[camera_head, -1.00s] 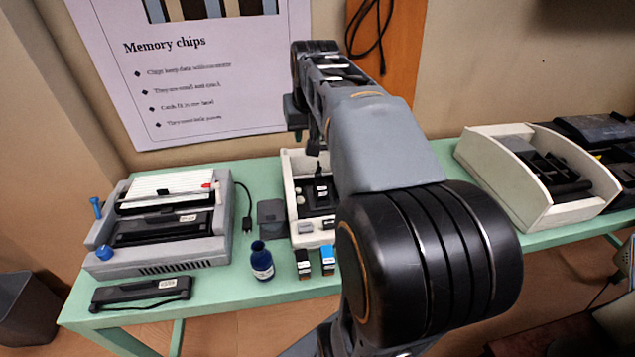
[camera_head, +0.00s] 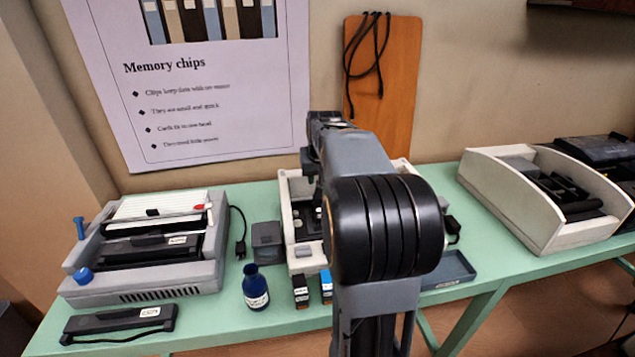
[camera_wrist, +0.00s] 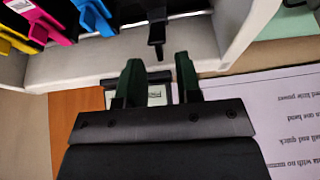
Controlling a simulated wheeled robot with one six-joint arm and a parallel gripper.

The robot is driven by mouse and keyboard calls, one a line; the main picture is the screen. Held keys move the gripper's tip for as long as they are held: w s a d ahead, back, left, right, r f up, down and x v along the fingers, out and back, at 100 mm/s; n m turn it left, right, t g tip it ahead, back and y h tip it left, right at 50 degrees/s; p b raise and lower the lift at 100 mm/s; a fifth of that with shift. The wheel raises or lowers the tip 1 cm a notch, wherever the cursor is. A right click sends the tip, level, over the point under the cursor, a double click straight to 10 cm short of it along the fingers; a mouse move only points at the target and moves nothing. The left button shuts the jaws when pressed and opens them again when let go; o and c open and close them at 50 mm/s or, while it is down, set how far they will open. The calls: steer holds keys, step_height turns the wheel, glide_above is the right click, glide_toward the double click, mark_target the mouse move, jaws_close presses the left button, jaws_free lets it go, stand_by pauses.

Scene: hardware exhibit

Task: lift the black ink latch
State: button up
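In the wrist view, my gripper (camera_wrist: 158,66) is open, with its two dark green fingers apart and nothing between the tips. A black latch (camera_wrist: 156,32), likely the black ink one, sticks out just beyond the fingertips, roughly in line with the gap. It does not appear to touch either finger. Yellow (camera_wrist: 18,40), magenta (camera_wrist: 56,20) and cyan (camera_wrist: 94,16) latches stand in a row to its left. In the head view, my arm hides most of the white printer (camera_head: 303,264), and the gripper is over its inside. The latch cannot be made out clearly there.
The printer's pale wall (camera_wrist: 235,25) rises close to the right of the fingers in the wrist view. On the green table (camera_head: 225,320) stand a blue bottle (camera_head: 255,288), small ink boxes (camera_head: 300,291), a grey machine (camera_head: 150,290) and a white-sided tray (camera_head: 520,215).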

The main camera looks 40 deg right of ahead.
steer(key=shift+x, duration=1.1)
jaws_close()
steer(key=shift+r, duration=0.15)
